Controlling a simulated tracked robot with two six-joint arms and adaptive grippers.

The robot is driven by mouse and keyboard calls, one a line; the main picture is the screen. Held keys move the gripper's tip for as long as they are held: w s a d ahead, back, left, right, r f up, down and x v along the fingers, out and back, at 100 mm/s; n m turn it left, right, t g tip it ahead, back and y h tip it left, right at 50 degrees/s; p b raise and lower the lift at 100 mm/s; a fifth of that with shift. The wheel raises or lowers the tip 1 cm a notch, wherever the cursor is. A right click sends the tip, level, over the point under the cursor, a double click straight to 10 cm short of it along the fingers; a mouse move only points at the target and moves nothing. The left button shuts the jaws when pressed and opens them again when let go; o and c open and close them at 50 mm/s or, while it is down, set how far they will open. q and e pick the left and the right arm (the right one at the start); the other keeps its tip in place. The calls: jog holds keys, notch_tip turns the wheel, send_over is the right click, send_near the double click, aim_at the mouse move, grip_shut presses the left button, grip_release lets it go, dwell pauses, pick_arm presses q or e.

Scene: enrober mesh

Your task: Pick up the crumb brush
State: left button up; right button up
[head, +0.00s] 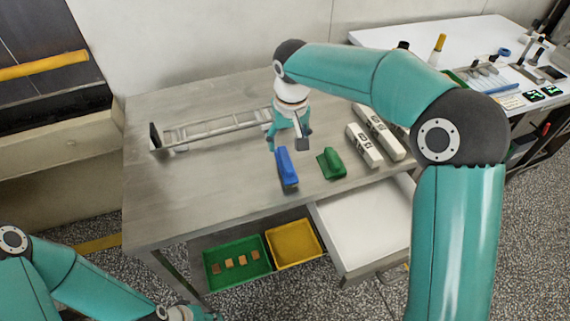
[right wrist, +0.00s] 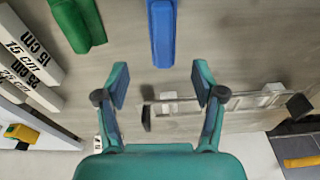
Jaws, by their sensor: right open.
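A blue brush-like tool (head: 287,168) lies on the grey steel table (head: 190,195), near its front edge. A shorter green tool (head: 331,163) lies to its right. I cannot tell for sure which is the crumb brush; no bristles show. My right gripper (head: 289,142) is open and empty above the table, just behind the blue tool. In the right wrist view the blue tool (right wrist: 162,35) lies ahead of the open fingers (right wrist: 160,84), roughly in line with the gap, apart from them. The green tool (right wrist: 78,22) is left of it. My left gripper (head: 197,314) is barely visible at the bottom edge.
A long metal mesh frame (head: 215,130) lies at the back left of the table. White labelled blocks (head: 364,146) lie right of the green tool. Below are an open white drawer (head: 365,225), a green bin (head: 237,262) with several brown pieces and a yellow bin (head: 293,244).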

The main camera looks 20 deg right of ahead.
aim_at(286, 157)
jog(key=shift+w+a+f+p, duration=0.1)
jog(key=shift+f+p, duration=0.25)
jog(key=shift+f, duration=1.55)
jog(key=shift+w+a+f+p, duration=0.1)
jog(key=shift+f+p, duration=0.2)
jog(key=shift+f, duration=1.55)
jog(key=c, duration=1.3)
jog(key=shift+r, duration=0.1)
